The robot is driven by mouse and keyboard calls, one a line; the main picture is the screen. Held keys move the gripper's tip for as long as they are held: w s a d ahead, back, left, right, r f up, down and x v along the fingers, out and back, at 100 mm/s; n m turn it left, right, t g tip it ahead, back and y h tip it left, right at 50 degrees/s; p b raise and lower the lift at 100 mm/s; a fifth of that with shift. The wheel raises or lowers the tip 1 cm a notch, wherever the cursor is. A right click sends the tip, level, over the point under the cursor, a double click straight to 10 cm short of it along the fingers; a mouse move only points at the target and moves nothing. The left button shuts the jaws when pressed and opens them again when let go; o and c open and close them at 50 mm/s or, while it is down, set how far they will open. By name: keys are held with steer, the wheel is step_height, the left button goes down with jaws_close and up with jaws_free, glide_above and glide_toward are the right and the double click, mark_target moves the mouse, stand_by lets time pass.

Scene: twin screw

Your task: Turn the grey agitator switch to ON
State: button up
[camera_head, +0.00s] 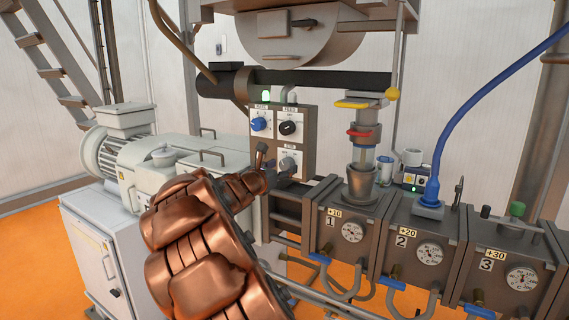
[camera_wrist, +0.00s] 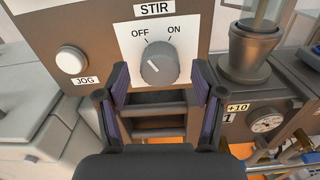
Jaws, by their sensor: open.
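The grey agitator switch (camera_wrist: 158,64) is a round knob on a white plate marked STIR, with OFF at the upper left and ON at the upper right. I cannot tell for sure which mark it points to. My gripper (camera_wrist: 160,82) is open, with one purple-padded finger on each side, just below and in front of the knob. Nothing is between the fingers except the view of the knob and panel edge. In the head view my gripper (camera_head: 277,172) is at the lower part of the control panel (camera_head: 309,140), partly covering the STIR plate (camera_head: 291,157).
A white JOG button (camera_wrist: 71,60) sits left of the knob. Above are a blue knob (camera_head: 260,124) and a black knob (camera_head: 288,128), with a lit green lamp (camera_head: 266,96). A grey funnel (camera_head: 360,183) and barrel block 1 (camera_head: 343,228) stand close on the right.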

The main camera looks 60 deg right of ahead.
steer(key=shift+d, duration=0.8)
steer(key=c, duration=1.1)
